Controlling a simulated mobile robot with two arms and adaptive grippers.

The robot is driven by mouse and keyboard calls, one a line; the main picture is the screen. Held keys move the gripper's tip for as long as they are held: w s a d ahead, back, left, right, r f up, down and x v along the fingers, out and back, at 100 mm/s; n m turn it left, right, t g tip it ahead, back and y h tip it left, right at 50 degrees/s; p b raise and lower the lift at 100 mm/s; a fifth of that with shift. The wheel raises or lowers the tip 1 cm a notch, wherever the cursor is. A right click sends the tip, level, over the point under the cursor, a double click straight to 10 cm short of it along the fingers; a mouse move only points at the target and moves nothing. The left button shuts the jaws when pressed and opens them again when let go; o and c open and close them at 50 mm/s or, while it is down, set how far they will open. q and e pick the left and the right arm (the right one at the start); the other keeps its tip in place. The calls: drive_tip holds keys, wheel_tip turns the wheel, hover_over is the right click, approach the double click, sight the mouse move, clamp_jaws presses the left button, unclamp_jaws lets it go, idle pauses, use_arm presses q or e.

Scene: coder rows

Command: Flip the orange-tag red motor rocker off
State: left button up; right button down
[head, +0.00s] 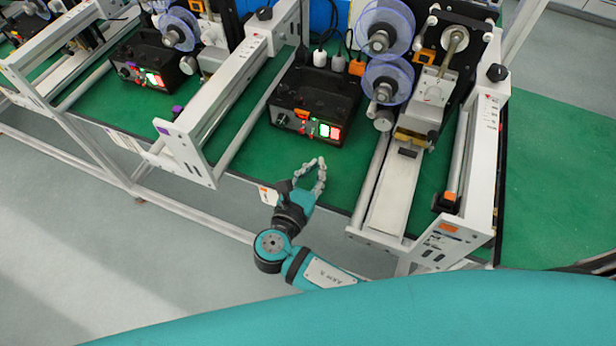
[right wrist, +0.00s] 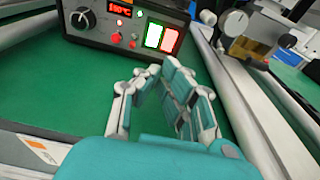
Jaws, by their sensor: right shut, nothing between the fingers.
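The orange-tagged black control box (head: 335,103) stands on the green mat. Its front carries a lit red rocker (head: 336,133) at the right end, beside a lit white-green rocker (head: 324,130). In the right wrist view the red rocker (right wrist: 169,40) shows pinkish, right of the green-framed one (right wrist: 154,36). I cannot tell which way the red rocker is tipped. My right gripper (head: 312,166) is shut and empty, in front of and below the box's front panel, apart from it. Its fingers (right wrist: 152,76) also show in the right wrist view. My left gripper is out of view.
A similar box (head: 150,68) with a purple tag stands at the left machine. White frame rails (head: 215,100) and (head: 395,195) flank the box. A knob (right wrist: 83,19) and small buttons share its panel. Green mat (head: 250,165) in front is clear.

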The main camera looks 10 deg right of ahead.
sight(331, 136)
drive_tip(key=x, duration=0.4)
drive_tip(key=r+p+x, duration=0.1)
drive_tip(key=x, duration=0.1)
drive_tip(key=shift+w+d, duration=0.1)
drive_tip(key=shift+w, duration=0.05)
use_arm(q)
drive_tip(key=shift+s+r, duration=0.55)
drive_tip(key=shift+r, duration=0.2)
use_arm(e)
drive_tip(key=shift+w+d, duration=0.3)
drive_tip(key=shift+w, duration=0.15)
drive_tip(key=r+p, duration=0.1)
drive_tip(key=p, duration=0.2)
drive_tip(key=shift+w+d+r+g, duration=0.1)
drive_tip(key=shift+w+r+g, duration=0.1)
drive_tip(key=shift+g, duration=0.1)
drive_tip(key=shift+f+b, duration=0.4)
drive_tip(key=shift+f, duration=0.15)
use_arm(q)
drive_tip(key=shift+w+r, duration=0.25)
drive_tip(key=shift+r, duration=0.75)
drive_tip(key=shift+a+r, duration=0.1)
